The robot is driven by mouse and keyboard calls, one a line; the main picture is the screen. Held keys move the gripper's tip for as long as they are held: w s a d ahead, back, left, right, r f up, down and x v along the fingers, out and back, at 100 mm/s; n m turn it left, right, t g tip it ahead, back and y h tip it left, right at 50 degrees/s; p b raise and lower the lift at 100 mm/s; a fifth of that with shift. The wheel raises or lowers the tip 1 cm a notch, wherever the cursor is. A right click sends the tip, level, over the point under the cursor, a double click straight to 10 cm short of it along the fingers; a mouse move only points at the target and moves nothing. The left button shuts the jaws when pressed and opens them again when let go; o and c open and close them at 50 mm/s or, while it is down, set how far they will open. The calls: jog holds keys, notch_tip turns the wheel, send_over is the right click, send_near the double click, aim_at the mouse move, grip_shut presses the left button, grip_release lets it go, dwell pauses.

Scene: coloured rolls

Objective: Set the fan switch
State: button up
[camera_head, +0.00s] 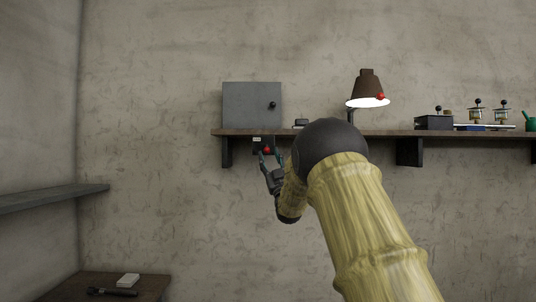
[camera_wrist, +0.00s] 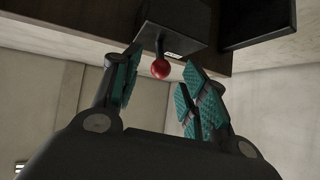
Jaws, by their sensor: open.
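The switch is a dark box (camera_head: 258,141) with a red ball knob (camera_head: 266,150), fixed under the left end of the wall shelf. In the wrist view the box (camera_wrist: 181,22) shows at the top, and the red knob (camera_wrist: 160,69) hangs from it on a short dark lever. My gripper (camera_head: 270,157) reaches up from below at the switch. Its teal-padded fingers (camera_wrist: 158,88) are open, and the red knob appears between their tips in the wrist view. I cannot tell whether a finger touches it.
The shelf (camera_head: 380,133) has brackets below. On it stand a grey cabinet (camera_head: 250,104), a lamp (camera_head: 368,90) with a red knob, and a dark box (camera_head: 434,122). A side shelf (camera_head: 50,197) and a low table (camera_head: 75,284) are at left.

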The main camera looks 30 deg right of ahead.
jog(key=d+v, duration=0.1)
jog(key=v, duration=0.7)
jog(key=shift+a, duration=0.45)
jog(key=shift+s+f, duration=0.1)
jog(key=shift+f, duration=0.05)
